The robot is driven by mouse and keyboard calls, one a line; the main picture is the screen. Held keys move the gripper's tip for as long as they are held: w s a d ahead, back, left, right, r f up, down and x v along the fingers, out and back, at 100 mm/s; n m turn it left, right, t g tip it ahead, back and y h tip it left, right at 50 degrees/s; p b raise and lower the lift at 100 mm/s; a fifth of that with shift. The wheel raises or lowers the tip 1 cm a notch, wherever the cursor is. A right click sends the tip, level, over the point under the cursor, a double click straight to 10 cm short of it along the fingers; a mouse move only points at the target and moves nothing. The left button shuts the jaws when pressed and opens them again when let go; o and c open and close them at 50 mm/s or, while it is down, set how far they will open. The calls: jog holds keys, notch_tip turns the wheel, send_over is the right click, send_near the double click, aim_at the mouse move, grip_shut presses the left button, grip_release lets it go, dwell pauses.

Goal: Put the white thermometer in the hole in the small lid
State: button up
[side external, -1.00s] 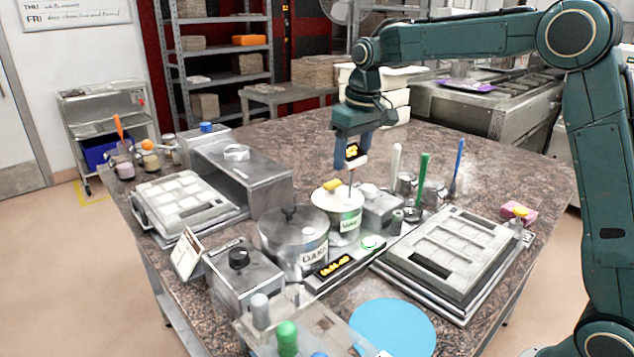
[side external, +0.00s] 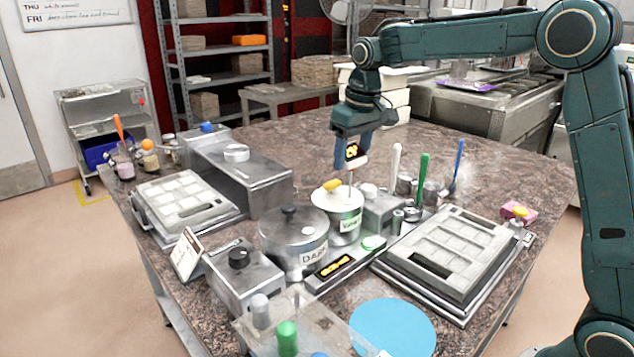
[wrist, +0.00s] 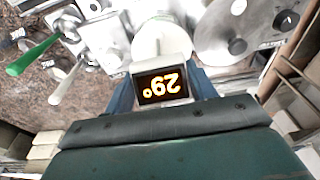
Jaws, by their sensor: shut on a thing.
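The white thermometer (side external: 357,161) has a lit display and a thin probe pointing down. My gripper (side external: 352,157) is shut on its head and holds it above the small pot. In the wrist view the display (wrist: 162,84) reads 29°, between my gripper's fingers (wrist: 162,92). The small lid (side external: 324,200) is pale with a yellow knob (side external: 332,185), on a small steel pot with a label. The probe's lower end meets the right part of the lid in the picture. I cannot tell whether its tip is in the hole; the hole is not clearly visible.
A larger steel pot (side external: 290,232) labelled DARK stands just left of the small pot. A grey box (side external: 381,210) and upright white, green and blue tools stand to the right. A mould (side external: 455,252) lies at the right and a blue disc (side external: 392,328) at the front.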

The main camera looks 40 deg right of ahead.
aim_at(350, 186)
jog(key=shift+f, duration=0.5)
jog(key=shift+f, duration=0.7)
jog(key=shift+f, duration=0.3)
jog(key=shift+f, duration=0.4)
jog(key=shift+f, duration=0.3)
jog(key=shift+f, duration=0.75)
jog(key=shift+f, duration=0.35)
jog(key=shift+f, duration=0.35)
jog(key=shift+f, duration=0.25)
